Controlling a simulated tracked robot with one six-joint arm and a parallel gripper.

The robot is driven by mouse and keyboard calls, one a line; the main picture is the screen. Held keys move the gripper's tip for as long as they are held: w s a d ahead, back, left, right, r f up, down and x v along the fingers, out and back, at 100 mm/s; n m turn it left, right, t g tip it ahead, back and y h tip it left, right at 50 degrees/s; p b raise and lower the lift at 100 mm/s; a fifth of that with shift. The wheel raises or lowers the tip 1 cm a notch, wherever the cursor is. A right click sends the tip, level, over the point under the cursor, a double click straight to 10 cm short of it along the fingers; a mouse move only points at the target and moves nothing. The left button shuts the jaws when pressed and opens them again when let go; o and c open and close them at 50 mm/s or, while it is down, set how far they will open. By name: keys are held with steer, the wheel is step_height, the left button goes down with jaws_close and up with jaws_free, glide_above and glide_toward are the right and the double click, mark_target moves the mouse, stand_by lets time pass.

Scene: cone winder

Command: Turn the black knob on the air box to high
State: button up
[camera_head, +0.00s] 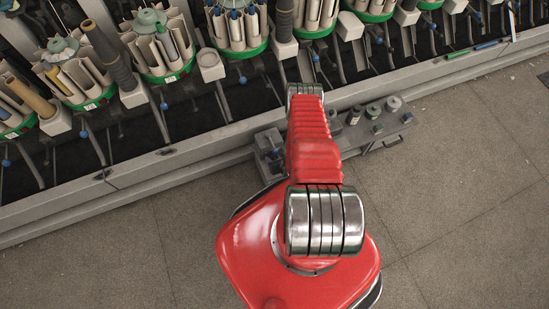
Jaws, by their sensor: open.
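A low grey box (378,131), which looks like the air box, stands against the front of the machine. Several round knobs or fittings sit on its right part: a dark one (354,115), a greenish-grey one (373,110) and a light grey one (393,103). I cannot tell for sure which is the black knob or where it is set. The left end of the box (265,140) shows on the other side of my red arm, which hides its middle. My arm reaches over the box to the machine's front edge. My gripper is hidden from this view.
The cone winder's grey front rail (180,150) runs diagonally behind the box. Several green-rimmed carriers (165,75) with upright cones stand along it, with thin levers in front. The tiled floor is clear at left (120,250) and right (470,190).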

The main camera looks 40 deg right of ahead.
steer(key=shift+c, duration=0.6)
steer(key=c, duration=0.9)
steer(key=shift+a, duration=0.1)
steer(key=shift+d+m+y, duration=0.2)
steer(key=shift+m+y, duration=0.1)
steer(key=shift+y, duration=0.1)
steer(key=shift+s+d+m+t+y, duration=0.1)
steer(key=shift+d+m+t+y, duration=0.1)
steer(key=shift+m+t+y, duration=0.45)
steer(key=shift+d+f+m+t+y, duration=0.15)
steer(key=shift+m+t+y, duration=0.3)
steer(key=shift+y, duration=0.6)
steer(key=shift+d+f+m+t+y, duration=0.15)
steer(key=shift+m+y, duration=0.35)
steer(key=shift+y, duration=0.5)
